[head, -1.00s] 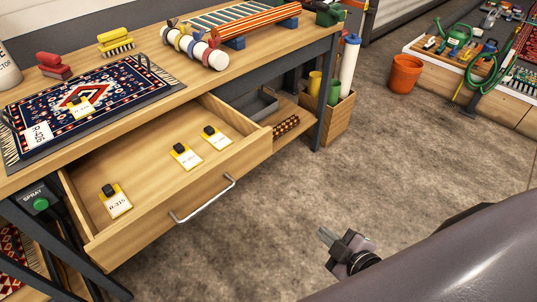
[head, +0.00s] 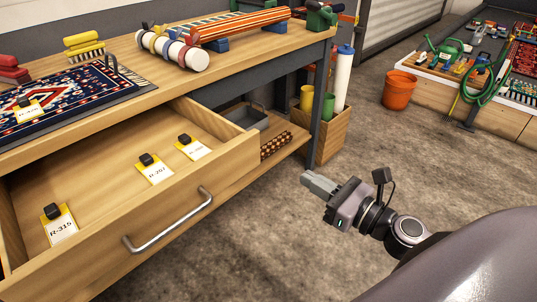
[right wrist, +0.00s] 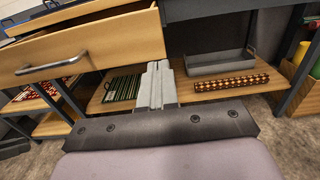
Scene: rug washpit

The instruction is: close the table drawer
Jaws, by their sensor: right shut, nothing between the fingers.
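The wooden table drawer (head: 232,150) is pulled open from under the wooden table (head: 120,58). Its metal bar handle (head: 168,222) is on the front panel. Several yellow-and-white tags with black clips lie inside, one of them the R-315 tag (head: 60,225). In the right wrist view the drawer front (right wrist: 120,46) and its handle (right wrist: 50,66) are at upper left. My right gripper (head: 306,182) is shut and empty, in the air to the right of the drawer front, apart from it. In the right wrist view its fingers (right wrist: 157,82) point toward the lower shelf. My left gripper is not in view.
On the tabletop are a patterned rug (head: 60,100), brushes and a striped roll (head: 240,26). Below, a grey tray (right wrist: 220,62) stands on the lower shelf. A wooden bin (head: 332,135) stands at the table's right end; an orange bucket (head: 398,90) is beyond.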

